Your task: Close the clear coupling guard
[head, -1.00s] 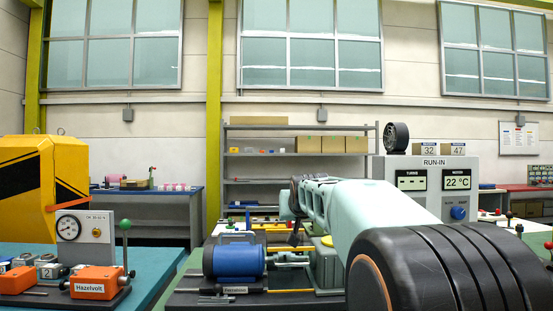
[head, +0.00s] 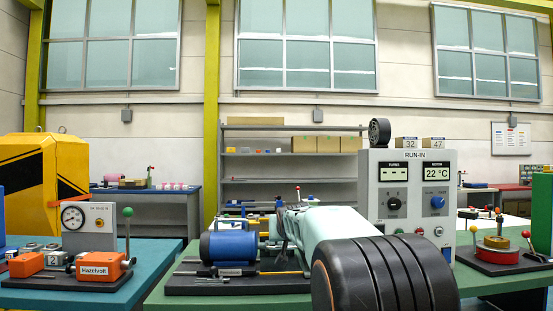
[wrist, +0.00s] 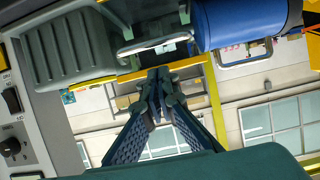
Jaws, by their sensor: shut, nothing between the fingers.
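The blue motor (head: 228,246) sits on a dark base on the green bench, left of my arm; it also shows at the top right of the wrist view (wrist: 238,22). A grey-green ribbed housing (wrist: 68,48) is at the top left there. Between them, a pale rounded edge (wrist: 152,46) looks like part of the clear coupling guard; its outline is faint and I cannot tell its angle. My gripper (wrist: 155,78) is shut and empty, its tips just below that edge in the picture; I cannot tell whether they touch. In the head view my gripper (head: 282,228) is beside the motor's right end.
The RUN-IN panel (head: 408,200) stands just right of my arm. A red fixture with levers (head: 495,250) is on the bench at the right. Shelves (head: 290,170) stand behind.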

